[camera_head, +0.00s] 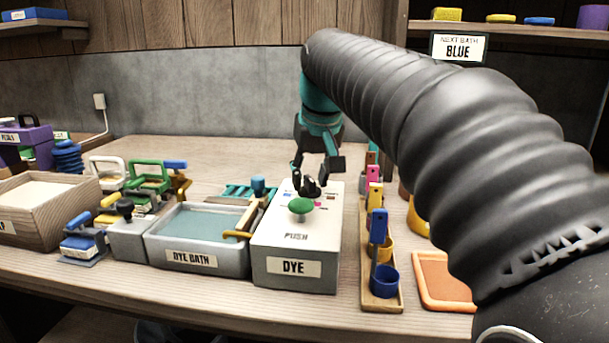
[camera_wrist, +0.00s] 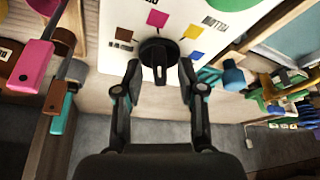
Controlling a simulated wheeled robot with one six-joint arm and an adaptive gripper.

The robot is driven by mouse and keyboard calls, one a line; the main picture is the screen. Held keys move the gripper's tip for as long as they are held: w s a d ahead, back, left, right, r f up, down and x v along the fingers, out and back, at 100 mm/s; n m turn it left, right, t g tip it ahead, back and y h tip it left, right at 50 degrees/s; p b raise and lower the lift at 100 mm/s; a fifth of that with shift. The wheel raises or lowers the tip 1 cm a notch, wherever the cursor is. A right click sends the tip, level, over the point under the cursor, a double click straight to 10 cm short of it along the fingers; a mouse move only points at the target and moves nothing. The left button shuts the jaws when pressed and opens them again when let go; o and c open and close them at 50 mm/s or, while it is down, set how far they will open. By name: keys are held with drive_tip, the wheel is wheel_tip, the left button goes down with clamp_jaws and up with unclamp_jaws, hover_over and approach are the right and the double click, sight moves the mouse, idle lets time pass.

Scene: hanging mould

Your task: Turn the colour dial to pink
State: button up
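The colour dial is a black round knob (camera_head: 308,187) with a raised grip, on top of the white DYE box (camera_head: 322,225). In the wrist view the dial (camera_wrist: 160,54) has brown, magenta-pink (camera_wrist: 157,18), yellow-orange (camera_wrist: 193,31) and blue (camera_wrist: 197,57) patches around it. The dial's grip runs roughly up and down in that view; I cannot tell which end points. My gripper (camera_head: 316,172) is over the dial from behind. In the wrist view my gripper (camera_wrist: 160,68) is open, one fingertip at either side of the dial, with small gaps visible.
A green push button (camera_head: 300,206) sits in front of the dial. The dye bath (camera_head: 197,269) stands left of the box. A wooden rack (camera_head: 367,294) with coloured tags and cups stands close on the right. An orange tray (camera_head: 446,282) lies beyond. A sign (camera_head: 458,48) reads NEXT BATH BLUE.

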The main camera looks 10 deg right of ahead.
drive_tip(key=v, duration=1.2)
